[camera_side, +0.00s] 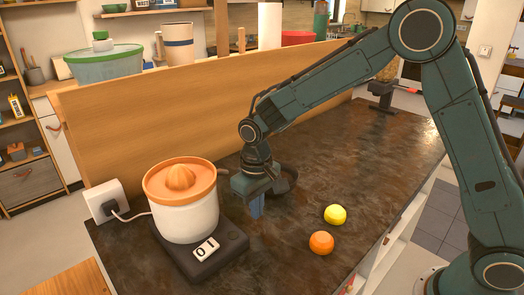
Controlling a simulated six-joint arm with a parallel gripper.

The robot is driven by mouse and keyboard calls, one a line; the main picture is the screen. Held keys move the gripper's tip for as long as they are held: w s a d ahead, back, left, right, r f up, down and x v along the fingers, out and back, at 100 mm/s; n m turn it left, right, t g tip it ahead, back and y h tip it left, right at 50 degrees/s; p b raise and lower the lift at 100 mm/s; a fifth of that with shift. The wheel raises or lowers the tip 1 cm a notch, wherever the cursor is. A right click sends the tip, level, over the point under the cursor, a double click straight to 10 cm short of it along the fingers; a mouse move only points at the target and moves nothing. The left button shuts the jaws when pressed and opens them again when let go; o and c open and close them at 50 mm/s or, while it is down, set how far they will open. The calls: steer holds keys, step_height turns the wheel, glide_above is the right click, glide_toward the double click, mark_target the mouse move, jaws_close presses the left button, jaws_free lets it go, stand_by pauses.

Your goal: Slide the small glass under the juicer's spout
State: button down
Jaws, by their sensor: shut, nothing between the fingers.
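The juicer (187,217) stands at the near left of the dark worktop, with a white body, an orange reamer top and a dark base. My gripper (257,207) points down just right of the juicer, low over the worktop. Its blue fingers are shut with nothing between them. I cannot make out the small glass; it may be hidden behind my gripper or the juicer.
A yellow fruit (335,214) and an orange fruit (321,243) lie right of my gripper. A white socket (104,200) with the juicer's cord is at the left. A wooden board (150,125) closes off the back. The dark worktop (340,150) is mostly clear farther right.

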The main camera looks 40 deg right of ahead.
step_height(320, 180, up, 9)
steer(key=shift+f, duration=0.15)
steer(key=c, duration=2.1)
jaws_free()
steer(key=o, duration=1.1)
steer(key=shift+c, duration=0.2)
steer(key=o, duration=0.6)
steer(key=shift+w+m, duration=0.25)
steer(key=shift+m, duration=0.35)
steer(key=w+r+m, duration=0.3)
steer(key=m, duration=0.7)
steer(key=w+r+m+y, duration=0.1)
steer(key=w+r+m, duration=0.2)
steer(key=m, duration=0.6)
steer(key=shift+w+d+r+m, duration=0.25)
steer(key=shift+w+d+m, duration=0.15)
steer(key=shift+d, duration=0.05)
steer(key=shift+f, duration=0.1)
